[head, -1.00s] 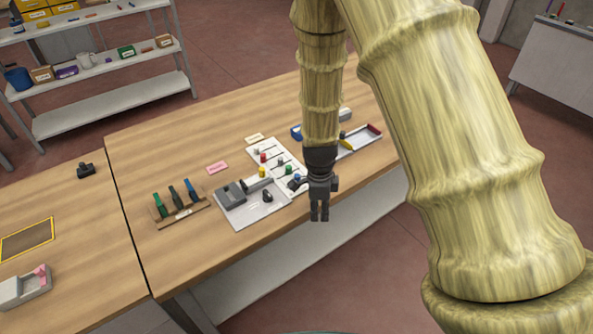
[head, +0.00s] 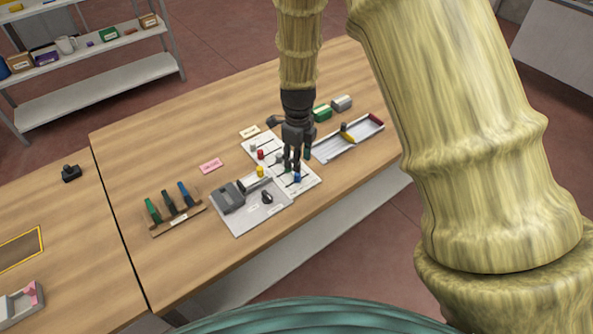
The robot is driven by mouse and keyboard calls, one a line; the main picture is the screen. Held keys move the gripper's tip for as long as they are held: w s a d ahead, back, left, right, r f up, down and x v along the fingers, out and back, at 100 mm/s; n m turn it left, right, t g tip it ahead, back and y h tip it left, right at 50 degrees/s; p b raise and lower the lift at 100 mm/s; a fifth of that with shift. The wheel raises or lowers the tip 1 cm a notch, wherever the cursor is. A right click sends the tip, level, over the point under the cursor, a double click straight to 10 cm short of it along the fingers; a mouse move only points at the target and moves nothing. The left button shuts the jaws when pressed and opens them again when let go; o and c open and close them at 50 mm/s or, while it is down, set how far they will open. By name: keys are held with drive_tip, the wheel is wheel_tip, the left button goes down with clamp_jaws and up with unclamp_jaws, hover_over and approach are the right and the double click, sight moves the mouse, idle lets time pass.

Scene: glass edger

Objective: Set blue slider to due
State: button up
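The blue slider (head: 297,178) is a small blue knob at the near right end of a white slider panel (head: 309,187) on the wooden table. My gripper (head: 296,166) points down over the right part of this panel, close to the blue slider. Its dark fingers look spread and nothing shows held between them. I cannot tell whether a finger touches the knob. The red slider (head: 260,154) is farther back on the panel. My fingers partly hide the middle of the panel and the knobs there. The panel's markings are too small to read.
A grey plate (head: 240,226) with a grey block and yellow-ended cylinder adjoins the panel. A rack (head: 178,220) with several coloured handles stands left. A long tray (head: 335,150) lies right, with green and grey boxes behind. Bare tabletop lies at the back.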

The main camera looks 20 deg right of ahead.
sight(298, 177)
drive_tip(key=shift+f+p, duration=0.9)
drive_tip(key=shift+f, duration=2.7)
clamp_jaws()
